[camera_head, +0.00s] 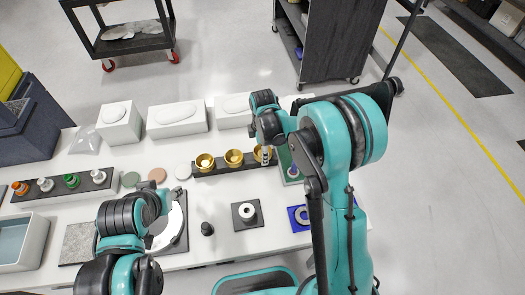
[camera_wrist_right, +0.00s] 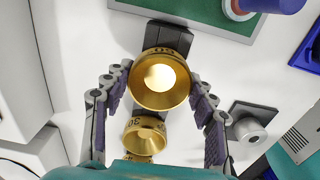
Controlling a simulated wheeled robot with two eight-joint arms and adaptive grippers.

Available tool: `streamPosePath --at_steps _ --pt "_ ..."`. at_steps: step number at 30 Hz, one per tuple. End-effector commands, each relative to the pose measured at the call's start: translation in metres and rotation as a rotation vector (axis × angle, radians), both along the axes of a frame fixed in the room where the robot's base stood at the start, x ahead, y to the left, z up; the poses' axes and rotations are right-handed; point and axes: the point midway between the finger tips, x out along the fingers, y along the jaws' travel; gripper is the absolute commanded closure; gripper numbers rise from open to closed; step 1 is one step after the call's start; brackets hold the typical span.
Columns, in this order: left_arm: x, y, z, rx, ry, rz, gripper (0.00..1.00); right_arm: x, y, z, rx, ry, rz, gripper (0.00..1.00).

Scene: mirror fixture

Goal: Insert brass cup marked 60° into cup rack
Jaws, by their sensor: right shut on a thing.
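The brass cup marked 60° (camera_wrist_right: 160,80) is between the fingers of my right gripper (camera_wrist_right: 161,84), which is shut on it. It is over the end of the dark cup rack (camera_wrist_right: 165,36); I cannot tell whether it is fully seated. In the head view this cup (camera_head: 259,153) is at the right end of the rack (camera_head: 222,170), partly hidden by my right gripper (camera_head: 270,145). Two other brass cups (camera_head: 205,162) (camera_head: 234,158) sit in the rack to its left. My left gripper (camera_head: 155,184) is near the white ring fixture; its fingers are unclear.
The white ring fixture (camera_head: 178,228) lies front left of the rack. A dark plate with a round part (camera_head: 247,214), a small black knob (camera_head: 207,229) and a blue plate (camera_head: 297,217) are in front. White boxes (camera_head: 178,119) stand behind. A green tray (camera_head: 290,168) is right.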

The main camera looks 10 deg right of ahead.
Motion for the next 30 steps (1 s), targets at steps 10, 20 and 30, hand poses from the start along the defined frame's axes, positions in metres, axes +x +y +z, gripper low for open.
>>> streamPosePath --at_steps 10,20,30 --pt "0.000 0.000 -0.004 0.000 0.000 0.000 0.60 0.000 0.000 -0.004 0.000 0.000 0.000 0.73" --pt "0.000 0.000 -0.004 0.000 0.000 0.000 0.60 0.000 0.000 -0.004 0.000 0.000 0.000 0.19" --pt "0.000 0.000 -0.004 0.000 0.000 0.000 0.60 0.000 0.000 0.006 0.000 0.000 0.000 0.19"
